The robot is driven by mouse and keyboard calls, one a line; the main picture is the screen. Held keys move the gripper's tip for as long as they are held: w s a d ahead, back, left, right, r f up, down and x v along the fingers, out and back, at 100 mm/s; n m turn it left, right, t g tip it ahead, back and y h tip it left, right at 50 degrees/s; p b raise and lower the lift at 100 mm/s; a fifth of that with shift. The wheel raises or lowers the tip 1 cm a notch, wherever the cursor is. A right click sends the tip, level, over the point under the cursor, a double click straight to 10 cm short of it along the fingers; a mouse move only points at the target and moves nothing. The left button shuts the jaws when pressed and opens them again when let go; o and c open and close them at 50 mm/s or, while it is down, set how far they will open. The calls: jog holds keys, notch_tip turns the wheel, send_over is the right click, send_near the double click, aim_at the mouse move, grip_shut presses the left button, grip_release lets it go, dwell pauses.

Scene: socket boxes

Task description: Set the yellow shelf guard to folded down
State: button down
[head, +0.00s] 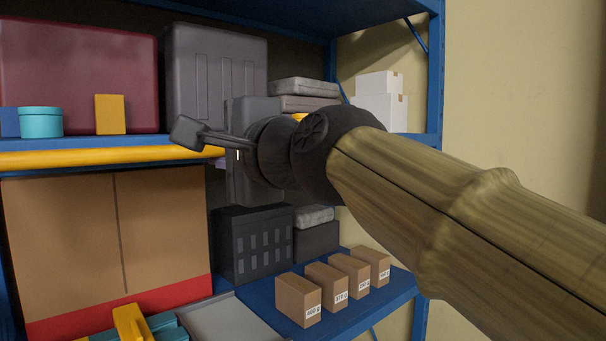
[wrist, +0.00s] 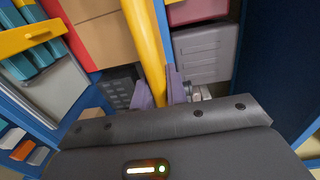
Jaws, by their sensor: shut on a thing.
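The yellow shelf guard (head: 100,159) is a round bar running level along the front of the blue shelf, just below the shelf edge in the head view. In the wrist view the guard (wrist: 146,40) runs from the top edge down to my gripper (wrist: 161,90). The purple-grey fingers are on either side of the bar, shut on it. In the head view my gripper (head: 228,154) is at the right part of the guard, and my dark wrist hides the guard's right end and most of the fingers.
A teal round tin (head: 41,122) and a yellow box (head: 110,114) stand on the blue shelf (head: 80,142) above the bar. Large brown cartons (head: 160,225) stand below. Small labelled boxes (head: 298,300) sit on a lower blue shelf. A blue post (head: 435,60) stands behind my arm.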

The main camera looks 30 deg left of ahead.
jog(key=shift+a+f+y+b, duration=0.1)
jog(key=shift+f+y+b, duration=0.3)
jog(key=shift+b, duration=0.6)
jog(key=c, duration=1.4)
grip_release()
